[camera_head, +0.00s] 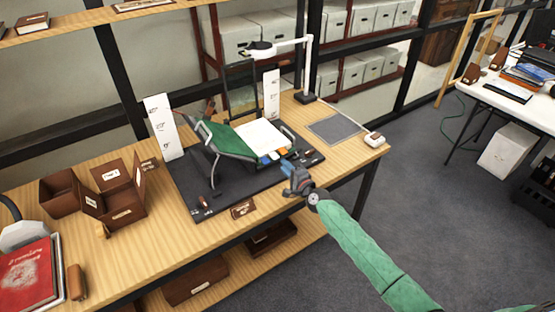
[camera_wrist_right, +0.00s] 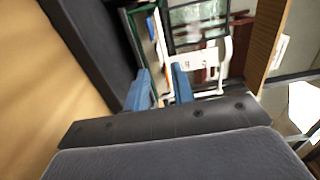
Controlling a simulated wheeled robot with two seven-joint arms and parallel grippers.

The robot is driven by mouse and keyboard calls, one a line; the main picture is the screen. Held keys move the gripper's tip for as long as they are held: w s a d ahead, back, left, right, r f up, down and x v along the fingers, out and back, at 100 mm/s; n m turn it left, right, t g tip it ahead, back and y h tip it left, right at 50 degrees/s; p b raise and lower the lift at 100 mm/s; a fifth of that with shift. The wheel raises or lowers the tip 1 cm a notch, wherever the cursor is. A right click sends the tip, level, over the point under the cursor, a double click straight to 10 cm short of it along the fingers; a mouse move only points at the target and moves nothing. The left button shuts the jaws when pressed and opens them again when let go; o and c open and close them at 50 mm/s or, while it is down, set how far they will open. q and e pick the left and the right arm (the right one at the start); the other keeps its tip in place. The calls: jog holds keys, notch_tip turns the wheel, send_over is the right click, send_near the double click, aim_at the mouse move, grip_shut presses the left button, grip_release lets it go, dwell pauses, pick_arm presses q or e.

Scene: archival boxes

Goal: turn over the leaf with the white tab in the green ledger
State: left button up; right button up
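The green ledger (camera_head: 228,139) lies open on a tilted cradle, with white pages (camera_head: 260,134) on its right part. Small coloured tabs (camera_head: 268,157), blue and orange among them, stick out at the front edge of the pages. I cannot clearly make out the white tab. My right gripper (camera_head: 287,169) is just in front of and right of the tabs. In the right wrist view its two blue fingers (camera_wrist_right: 160,88) stand apart, with page edges and the ledger's green edge (camera_wrist_right: 137,30) beyond them. I see no leaf clearly held. My left gripper is not in view.
The cradle stands on a dark mat (camera_head: 205,186) on the wooden table (camera_head: 165,237). A lamp (camera_head: 306,75) and white scale cards (camera_head: 163,127) stand behind. Brown boxes (camera_head: 115,195) and a red book (camera_head: 28,275) are on the left. A grey pad (camera_head: 334,128) lies right.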

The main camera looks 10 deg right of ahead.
jog(key=shift+x, duration=2.95)
grip_shut()
jog(key=shift+f, duration=0.1)
